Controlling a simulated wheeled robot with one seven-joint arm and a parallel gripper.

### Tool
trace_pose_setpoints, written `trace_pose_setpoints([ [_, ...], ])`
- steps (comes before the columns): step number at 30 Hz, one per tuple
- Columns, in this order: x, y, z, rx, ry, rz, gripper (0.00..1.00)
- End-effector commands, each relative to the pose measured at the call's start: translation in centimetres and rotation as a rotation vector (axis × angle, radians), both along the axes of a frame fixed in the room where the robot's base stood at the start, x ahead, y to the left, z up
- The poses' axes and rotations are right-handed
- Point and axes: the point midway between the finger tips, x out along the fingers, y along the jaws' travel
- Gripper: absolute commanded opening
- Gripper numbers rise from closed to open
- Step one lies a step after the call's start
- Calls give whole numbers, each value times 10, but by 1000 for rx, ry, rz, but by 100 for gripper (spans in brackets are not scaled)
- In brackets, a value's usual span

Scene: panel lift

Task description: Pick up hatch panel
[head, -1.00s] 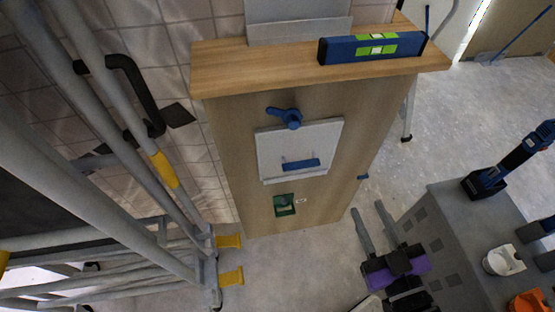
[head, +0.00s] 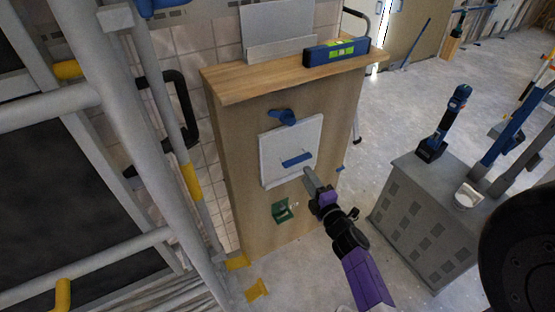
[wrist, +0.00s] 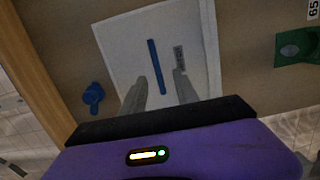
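The hatch panel (head: 291,132) is a pale rectangular plate on the front of a wooden cabinet (head: 240,140). A blue bar handle (head: 297,159) sits on it, and a blue knob-like latch (head: 281,118) is at its top edge. My gripper (head: 308,176) is in front of the panel's lower right part. In the wrist view my gripper (wrist: 160,90) has its two fingers apart, with the blue handle (wrist: 156,66) lying between and beyond them against the panel (wrist: 130,45). Nothing is held. I cannot tell the exact gap to the handle.
A blue spirit level (head: 336,51) lies on the cabinet top. A green fitting (head: 281,210) is below the panel. Grey scaffold tubes (head: 130,110) stand at left.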

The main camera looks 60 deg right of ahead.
Motion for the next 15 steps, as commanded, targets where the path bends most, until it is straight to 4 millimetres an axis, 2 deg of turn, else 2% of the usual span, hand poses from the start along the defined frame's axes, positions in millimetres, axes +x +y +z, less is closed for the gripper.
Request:
trace_pose_setpoints([
  [5, 8, -6, 2, -20, 11, 2, 36],
  [15, 37, -31, 6, -18, 7, 1, 36],
])
